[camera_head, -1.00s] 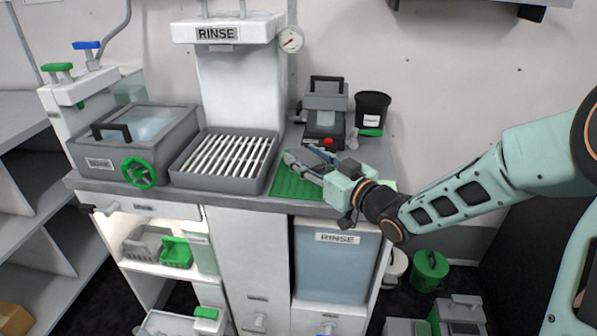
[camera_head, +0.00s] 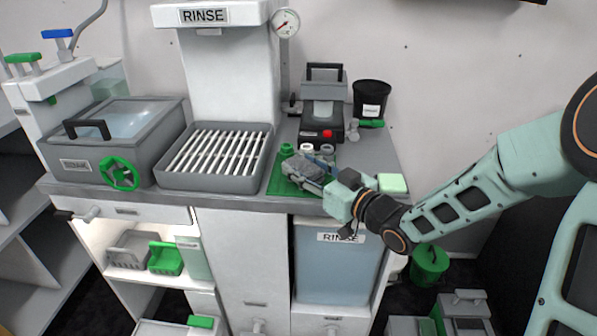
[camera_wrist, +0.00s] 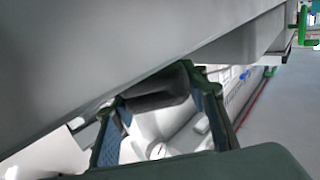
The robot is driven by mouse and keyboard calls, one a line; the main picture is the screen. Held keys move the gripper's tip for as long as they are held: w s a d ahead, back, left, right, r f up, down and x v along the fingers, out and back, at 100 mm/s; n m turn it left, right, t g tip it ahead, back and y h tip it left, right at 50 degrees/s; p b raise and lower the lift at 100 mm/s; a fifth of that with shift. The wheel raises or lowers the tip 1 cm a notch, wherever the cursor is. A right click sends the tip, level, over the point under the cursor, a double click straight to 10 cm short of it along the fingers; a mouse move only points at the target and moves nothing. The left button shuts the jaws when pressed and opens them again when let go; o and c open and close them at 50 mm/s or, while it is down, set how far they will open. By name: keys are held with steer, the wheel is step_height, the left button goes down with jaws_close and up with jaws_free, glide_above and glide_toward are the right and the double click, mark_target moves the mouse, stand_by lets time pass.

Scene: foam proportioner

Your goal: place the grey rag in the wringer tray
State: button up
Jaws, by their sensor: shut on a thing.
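The grey rag (camera_head: 303,168) is a crumpled bundle above the green ribbed mat (camera_head: 275,184) on the counter. My gripper (camera_head: 318,178) comes in from the right and is shut on it. In the wrist view, a dark grey piece (camera_wrist: 160,88) sits between my fingertips (camera_wrist: 157,84); the rest is hidden. I cannot tell if the rag touches the mat. A grey tray with white slats (camera_head: 160,177) stands left of the mat, under the RINSE head; no readable label names it as the wringer tray.
A grey lidded tank (camera_head: 140,160) with a green handwheel (camera_head: 119,174) stands at left. Behind the rag are small round caps, a dark device with a red button (camera_head: 327,134) and a black bucket (camera_head: 371,101). A pale green block (camera_head: 392,184) lies right of my gripper.

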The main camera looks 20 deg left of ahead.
steer(key=shift+f, duration=0.35)
steer(key=shift+f, duration=0.1)
steer(key=o, duration=1.3)
steer(key=shift+c, duration=0.2)
